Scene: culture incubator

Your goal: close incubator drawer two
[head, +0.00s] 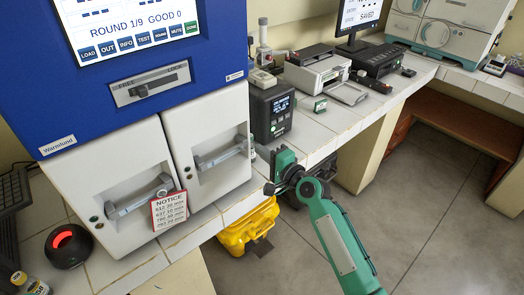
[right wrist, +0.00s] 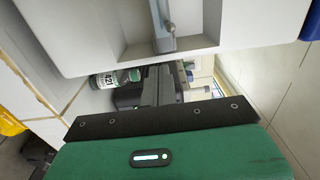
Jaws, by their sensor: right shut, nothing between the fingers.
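The incubator (head: 140,45) is a blue cabinet with two white fronts side by side below its screen. The left front (head: 88,180) and the right front (head: 205,125) each have a recessed grey bar handle. I cannot tell surely which is drawer two or how far either stands out. My right gripper (head: 270,166) is just right of the right front, shut and empty, apart from its handle. In the right wrist view its dark fingers (right wrist: 155,88) lie below a white front (right wrist: 85,35) with a handle (right wrist: 169,22). My left gripper is out of view.
A dark device (head: 270,112) is behind my right gripper. A labelled vial (right wrist: 112,78) is near the fingers in the wrist view. A yellow bin (head: 247,228) is on the floor, with open floor to the right.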

